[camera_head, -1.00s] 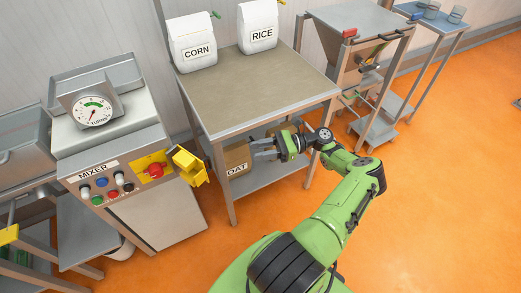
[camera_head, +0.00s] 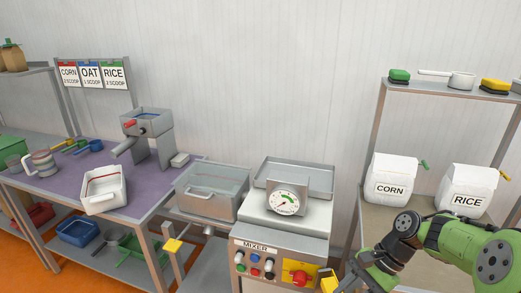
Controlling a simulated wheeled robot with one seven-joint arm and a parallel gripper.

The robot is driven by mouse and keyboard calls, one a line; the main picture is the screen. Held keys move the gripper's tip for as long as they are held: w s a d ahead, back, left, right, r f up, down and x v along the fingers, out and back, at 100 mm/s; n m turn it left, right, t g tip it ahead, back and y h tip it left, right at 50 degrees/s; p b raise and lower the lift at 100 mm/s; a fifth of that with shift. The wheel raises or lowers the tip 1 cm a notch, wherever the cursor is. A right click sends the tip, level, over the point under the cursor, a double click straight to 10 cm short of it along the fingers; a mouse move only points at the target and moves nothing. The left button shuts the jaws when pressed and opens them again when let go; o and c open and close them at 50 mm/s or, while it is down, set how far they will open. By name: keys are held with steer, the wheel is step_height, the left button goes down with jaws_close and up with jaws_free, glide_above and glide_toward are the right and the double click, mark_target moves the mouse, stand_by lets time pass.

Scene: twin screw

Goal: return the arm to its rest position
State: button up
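My green arm reaches in from the right edge of the head view and bends down in front of the corn and rice tubs. My gripper (camera_head: 352,280) is low at the bottom edge, close to the right side of the mixer (camera_head: 290,225). Its fingers are small and partly cut off, so I cannot tell whether they are open. I see nothing clearly held in it.
The corn tub (camera_head: 393,182) and rice tub (camera_head: 467,190) stand on a bench behind my arm. A shelf (camera_head: 440,88) above holds a scoop and brushes. To the left are a steel basin (camera_head: 210,207) and a purple-topped table (camera_head: 60,182) with a white tray (camera_head: 104,193).

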steer(key=s+a+r+n+t+h+p, duration=0.2)
steer(key=s+r+n, duration=0.3)
steer(key=s+r, duration=0.3)
steer(key=s+a+r+n+t+h+p, duration=0.1)
steer(key=s+a+r+n+t+h, duration=0.3)
steer(key=s+r, duration=0.4)
steer(key=n+t, duration=0.1)
steer(key=n, duration=0.1)
steer(key=shift+s+a+r+n+h+p, duration=0.15)
steer(key=shift+a+n+h+p, duration=0.15)
steer(key=shift+a+p, duration=0.1)
